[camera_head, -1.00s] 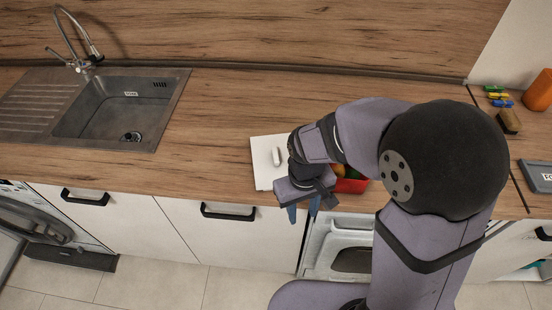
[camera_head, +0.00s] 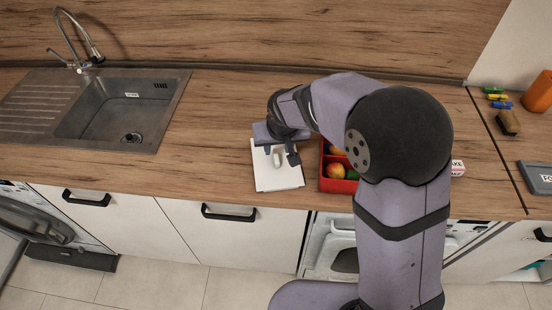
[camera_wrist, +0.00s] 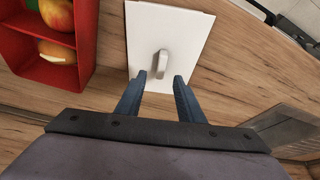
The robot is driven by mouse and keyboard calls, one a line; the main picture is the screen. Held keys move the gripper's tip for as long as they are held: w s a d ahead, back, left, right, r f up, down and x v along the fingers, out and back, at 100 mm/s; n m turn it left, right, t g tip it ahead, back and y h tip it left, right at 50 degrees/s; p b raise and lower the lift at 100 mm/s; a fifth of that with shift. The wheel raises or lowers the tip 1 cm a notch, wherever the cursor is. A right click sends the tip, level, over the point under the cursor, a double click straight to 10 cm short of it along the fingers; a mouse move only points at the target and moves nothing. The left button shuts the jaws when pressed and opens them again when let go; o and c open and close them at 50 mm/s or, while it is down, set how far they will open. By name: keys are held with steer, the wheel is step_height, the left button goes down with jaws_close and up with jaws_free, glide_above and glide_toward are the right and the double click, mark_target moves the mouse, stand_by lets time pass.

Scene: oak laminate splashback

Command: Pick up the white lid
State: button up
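The white lid (camera_head: 284,178) lies flat on the wooden counter, with a raised white handle (camera_head: 277,158) at its middle. In the wrist view the lid (camera_wrist: 190,28) is at the top centre, its handle (camera_wrist: 160,64) upright on it. My gripper (camera_head: 280,152) is over the lid near the handle. In the wrist view my gripper (camera_wrist: 158,78) is open, one blue finger on each side of the handle's line. The handle appears just beyond the fingertips, and nothing is held. I cannot tell the exact height above the lid.
A red box (camera_head: 337,185) with fruit in compartments stands right of the lid, close to my arm. A sink (camera_head: 115,108) is at the left. The counter left of the lid is clear.

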mark_target(276, 156)
steer(key=shift+w+f+p, duration=0.1)
steer(key=shift+f+p, duration=0.4)
steer(key=shift+f, duration=0.2)
steer(key=shift+p+x, duration=0.55)
steer(key=shift+x, duration=1.35)
steer(key=shift+a, duration=0.1)
jaws_close()
